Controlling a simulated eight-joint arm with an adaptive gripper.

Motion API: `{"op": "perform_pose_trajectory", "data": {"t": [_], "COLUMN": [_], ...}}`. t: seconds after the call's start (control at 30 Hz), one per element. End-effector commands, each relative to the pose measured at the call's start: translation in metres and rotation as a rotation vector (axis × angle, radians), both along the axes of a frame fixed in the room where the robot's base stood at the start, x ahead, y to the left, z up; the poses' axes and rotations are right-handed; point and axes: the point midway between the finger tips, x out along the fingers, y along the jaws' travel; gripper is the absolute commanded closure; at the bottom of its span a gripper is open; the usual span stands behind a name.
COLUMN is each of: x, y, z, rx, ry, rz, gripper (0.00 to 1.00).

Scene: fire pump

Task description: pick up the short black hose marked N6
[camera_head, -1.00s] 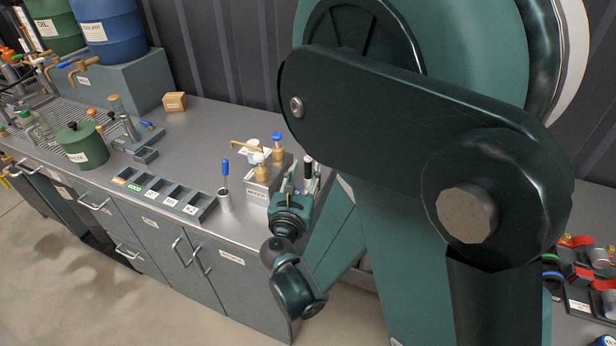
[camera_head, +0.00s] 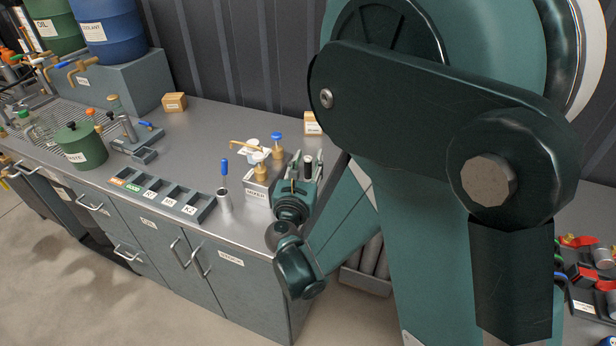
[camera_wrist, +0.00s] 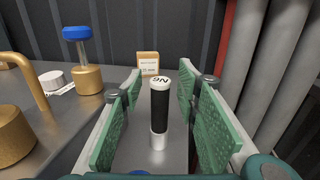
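The short black hose (camera_wrist: 160,110) stands upright on the grey bench top, with a white cap reading N6 and a silvery lower end. In the head view the black hose (camera_head: 308,167) shows only in part, between my fingers. My gripper (camera_wrist: 160,112) is open, with one green-padded finger on each side of the hose. In the wrist view gaps show between the hose and both pads. The head view shows my gripper (camera_head: 301,172) at the bench's right end.
Brass fittings, one with a blue top (camera_wrist: 84,60), stand left of my gripper. A small cardboard box (camera_wrist: 149,63) is behind the hose. Grey cylinders (camera_wrist: 262,70) and a red upright edge are to the right. A grey slotted tray (camera_head: 160,190) lies along the bench front.

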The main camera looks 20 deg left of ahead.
Motion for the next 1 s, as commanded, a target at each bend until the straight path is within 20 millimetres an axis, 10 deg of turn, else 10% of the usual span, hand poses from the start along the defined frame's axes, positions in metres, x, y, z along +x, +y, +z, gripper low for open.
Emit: {"op": "perform_pose_trajectory", "data": {"t": [0.33, 1.0], "x": [0.000, 0.000], "y": [0.000, 0.000], "z": [0.000, 0.023], "rx": [0.000, 0.000], "ry": [0.000, 0.000], "rz": [0.000, 0.000], "gripper": [1.00, 1.00]}}
